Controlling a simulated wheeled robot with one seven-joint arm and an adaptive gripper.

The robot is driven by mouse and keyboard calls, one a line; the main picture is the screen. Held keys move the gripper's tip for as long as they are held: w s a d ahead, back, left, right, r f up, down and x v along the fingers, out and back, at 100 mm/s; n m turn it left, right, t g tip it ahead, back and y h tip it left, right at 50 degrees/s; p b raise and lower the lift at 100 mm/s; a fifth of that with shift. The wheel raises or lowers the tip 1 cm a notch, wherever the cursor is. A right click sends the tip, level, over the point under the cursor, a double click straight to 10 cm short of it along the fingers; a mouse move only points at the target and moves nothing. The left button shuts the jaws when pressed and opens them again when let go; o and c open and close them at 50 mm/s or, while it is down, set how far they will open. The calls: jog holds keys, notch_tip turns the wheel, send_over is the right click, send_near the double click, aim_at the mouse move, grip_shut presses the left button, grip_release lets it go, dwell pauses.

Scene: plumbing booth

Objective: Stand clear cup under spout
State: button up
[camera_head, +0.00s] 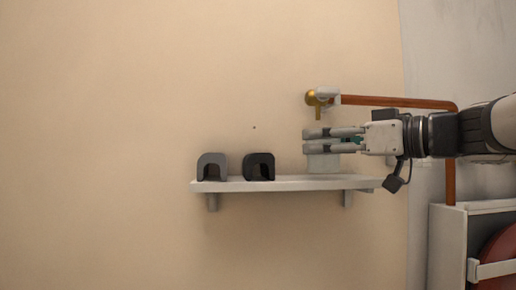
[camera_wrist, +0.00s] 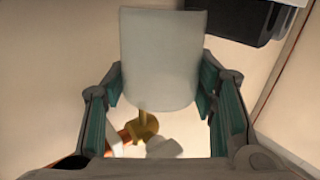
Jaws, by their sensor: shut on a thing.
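The clear cup (camera_head: 323,163) is upright between the fingers of my gripper (camera_head: 307,141), just above or on the shelf; I cannot tell whether its base touches. In the wrist view the cup (camera_wrist: 163,50) is a pale, see-through body between the two fingers of my gripper (camera_wrist: 163,90), which is shut on it. In the wrist view the spout (camera_wrist: 144,128) shows below the cup in the picture. The fingers hide the cup's upper part in the head view.
A pale wall shelf (camera_head: 290,184) runs below the cup. Two dark arch-shaped blocks, a grey one (camera_head: 212,166) and a black one (camera_head: 259,166), stand on its left part. A copper pipe (camera_head: 395,102) runs right from the spout. A cabinet (camera_head: 446,235) stands at lower right.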

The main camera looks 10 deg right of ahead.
jog(key=shift+w+b, duration=0.95)
jog(key=shift+w, duration=0.45)
jog(key=shift+f, duration=0.25)
jog(key=shift+s+f+p, duration=0.1)
jog(key=shift+f+p, duration=0.2)
jog(key=shift+p, duration=0.15)
jog(key=o, duration=1.1)
jog(key=shift+d, duration=0.1)
